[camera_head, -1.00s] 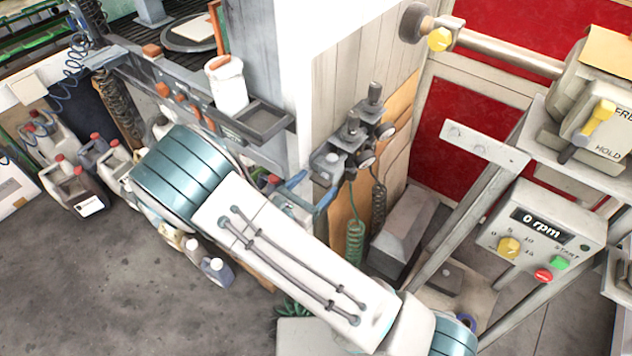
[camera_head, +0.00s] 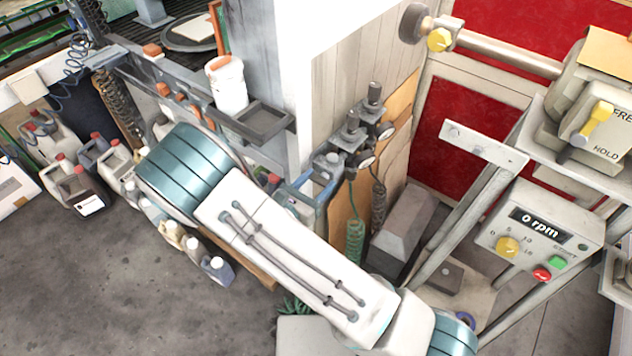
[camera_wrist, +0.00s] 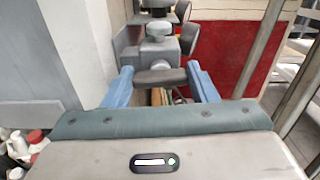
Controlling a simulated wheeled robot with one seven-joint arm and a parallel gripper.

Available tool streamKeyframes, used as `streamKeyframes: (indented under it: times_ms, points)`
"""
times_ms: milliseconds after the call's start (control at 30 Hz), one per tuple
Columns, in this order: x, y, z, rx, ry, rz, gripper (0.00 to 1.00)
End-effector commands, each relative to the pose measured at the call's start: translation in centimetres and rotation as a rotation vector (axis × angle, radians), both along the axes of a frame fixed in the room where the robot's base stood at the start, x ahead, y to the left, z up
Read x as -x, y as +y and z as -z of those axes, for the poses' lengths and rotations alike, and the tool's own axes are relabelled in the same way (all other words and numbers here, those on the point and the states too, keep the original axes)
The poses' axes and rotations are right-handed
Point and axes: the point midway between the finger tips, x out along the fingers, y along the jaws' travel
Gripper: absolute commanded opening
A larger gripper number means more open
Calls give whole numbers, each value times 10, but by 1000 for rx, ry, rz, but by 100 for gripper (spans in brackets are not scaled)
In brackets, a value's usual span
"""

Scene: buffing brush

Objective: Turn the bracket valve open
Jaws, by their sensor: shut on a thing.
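The bracket valve (camera_head: 328,164) is a grey body with a round cap, at the left end of the regulator group on the wooden corner panel. In the wrist view its grey body (camera_wrist: 160,48) stands straight ahead. Its dark grey handle (camera_wrist: 160,77) lies crosswise between my blue fingers. My gripper (camera_wrist: 161,84) is shut on this handle, one finger at each end. In the head view my gripper (camera_head: 312,190) is just below the valve, partly hidden by my arm. The exact finger contact is hard to make out.
Regulators with gauges (camera_head: 372,125) stand close to the right of the valve. A green coiled hose (camera_head: 355,240) hangs below. A grey tray (camera_head: 262,120) and white column are close on the left. A machine frame with a control box (camera_head: 540,240) stands at right.

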Motion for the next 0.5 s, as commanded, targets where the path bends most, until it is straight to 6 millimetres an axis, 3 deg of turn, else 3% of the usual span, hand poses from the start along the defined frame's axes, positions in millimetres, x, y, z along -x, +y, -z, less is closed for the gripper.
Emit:
streamKeyframes:
  times_ms: [500]
  points:
    - [-1, 1, -3, 319, 250, -1, 30]
